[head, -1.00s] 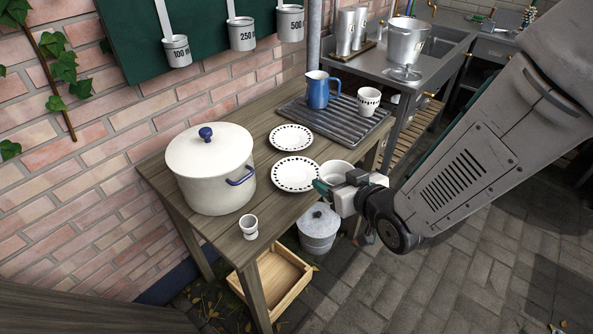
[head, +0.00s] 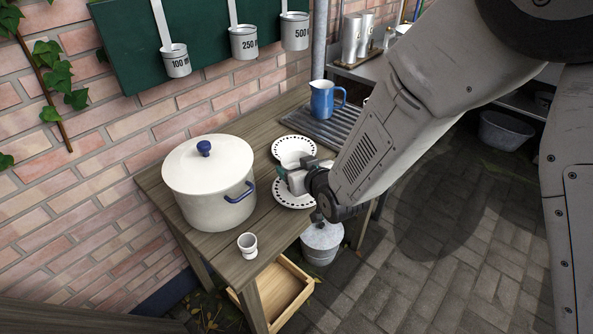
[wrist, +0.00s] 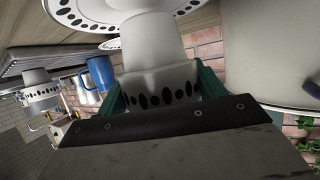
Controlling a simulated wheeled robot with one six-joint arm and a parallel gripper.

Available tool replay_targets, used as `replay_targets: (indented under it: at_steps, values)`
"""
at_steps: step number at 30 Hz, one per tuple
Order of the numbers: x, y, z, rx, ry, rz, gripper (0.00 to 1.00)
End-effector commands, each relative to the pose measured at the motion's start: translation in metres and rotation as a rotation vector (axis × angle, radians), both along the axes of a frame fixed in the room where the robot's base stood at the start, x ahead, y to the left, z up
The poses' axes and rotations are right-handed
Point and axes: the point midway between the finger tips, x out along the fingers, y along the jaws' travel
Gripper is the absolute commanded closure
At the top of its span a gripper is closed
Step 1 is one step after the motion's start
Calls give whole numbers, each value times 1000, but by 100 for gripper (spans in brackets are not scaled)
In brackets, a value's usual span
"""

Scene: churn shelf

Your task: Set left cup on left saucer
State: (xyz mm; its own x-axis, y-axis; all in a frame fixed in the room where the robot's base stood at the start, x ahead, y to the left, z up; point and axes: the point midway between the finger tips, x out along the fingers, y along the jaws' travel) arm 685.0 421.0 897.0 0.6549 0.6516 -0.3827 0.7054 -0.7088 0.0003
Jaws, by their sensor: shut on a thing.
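My gripper (head: 300,176) is shut on a white cup (head: 296,158) with a row of dark dots. In the wrist view the cup (wrist: 153,45) sits between the green fingers (wrist: 160,92), its foot away from the palm. In the head view the cup hangs over the area of two dotted white saucers. The far saucer (head: 290,143) is partly hidden by the cup, and the near saucer (head: 291,202) partly by the gripper. I cannot tell whether the cup touches either. A second dotted cup (wrist: 40,90) stands at left in the wrist view; my arm mostly hides it in the head view.
A large lidded pot (head: 207,190) stands left of the saucers. A small egg cup (head: 248,245) is at the table's front. A blue jug (head: 324,98) stands on the drain rack (head: 335,125) behind. Bare wood (head: 270,235) lies between near saucer and egg cup.

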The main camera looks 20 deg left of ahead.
Motion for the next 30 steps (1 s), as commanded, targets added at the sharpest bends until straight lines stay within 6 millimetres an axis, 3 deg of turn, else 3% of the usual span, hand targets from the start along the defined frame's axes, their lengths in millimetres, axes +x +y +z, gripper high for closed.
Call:
replay_targets:
  at_steps: [4,14,15,17,30]
  values:
    - [1,-1,-18,-1,1,-2,56]
    - [0,0,-21,0,1,1,56]
    - [-1,0,-21,0,1,1,26]
    - [-1,1,-20,0,0,1,9]
    - [-8,-5,-13,0,0,3,9]
